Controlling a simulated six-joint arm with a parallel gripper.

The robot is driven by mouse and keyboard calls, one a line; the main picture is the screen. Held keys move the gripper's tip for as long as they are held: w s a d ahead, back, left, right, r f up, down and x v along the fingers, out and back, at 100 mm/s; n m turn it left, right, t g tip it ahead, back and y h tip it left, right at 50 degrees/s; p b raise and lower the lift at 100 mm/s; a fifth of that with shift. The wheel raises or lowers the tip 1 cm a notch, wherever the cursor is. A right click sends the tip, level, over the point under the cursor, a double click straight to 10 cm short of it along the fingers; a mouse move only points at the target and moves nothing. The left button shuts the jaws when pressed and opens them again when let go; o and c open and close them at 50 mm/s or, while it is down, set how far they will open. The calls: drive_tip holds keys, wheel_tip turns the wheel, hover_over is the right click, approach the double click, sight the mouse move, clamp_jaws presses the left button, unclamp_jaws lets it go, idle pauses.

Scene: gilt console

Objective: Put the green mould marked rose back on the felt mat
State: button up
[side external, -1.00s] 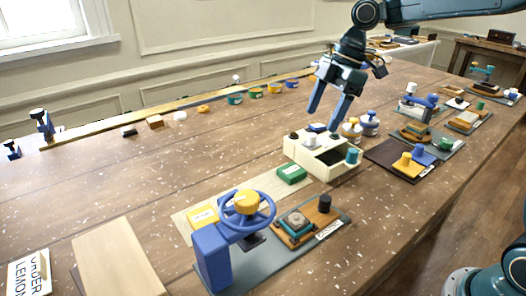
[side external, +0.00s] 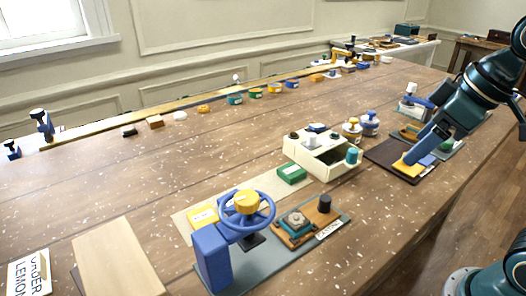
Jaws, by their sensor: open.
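A dark brown mat (side external: 379,153), which may be the felt mat, lies at the right of the table. A yellow mould (side external: 405,167) sits on its front part, partly hidden by my gripper. A blue mould (side external: 428,160) shows beside it, also partly covered. My gripper (side external: 421,157) is open and low over these moulds; contact cannot be told. A green piece (side external: 447,146) shows just right of the gripper, mostly hidden. A green block (side external: 292,173) lies in front of the cream box; no marking is readable on either green thing, so I cannot tell which is rose.
The cream box (side external: 303,155) with an open compartment stands left of the brown mat. A blue press with a handwheel (side external: 247,207) stands in front. The table's front right edge is clear.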

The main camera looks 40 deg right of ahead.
drive_tip(key=shift+s+d+f+m+t+h, duration=0.15)
drive_tip(key=shift+s+d+f+m, duration=0.25)
drive_tip(key=shift+s, duration=0.35)
drive_tip(key=shift+s+d+f+m+t+h, duration=0.1)
drive_tip(key=shift+s+d+f+m, duration=0.2)
drive_tip(key=shift+s+m, duration=0.4)
drive_tip(key=shift+s+d+f+m+t+h, duration=0.1)
drive_tip(key=shift+s+d+f+m+h, duration=0.25)
drive_tip(key=shift+s, duration=0.5)
drive_tip(key=shift+a+f, duration=0.1)
drive_tip(key=shift+a, duration=0.05)
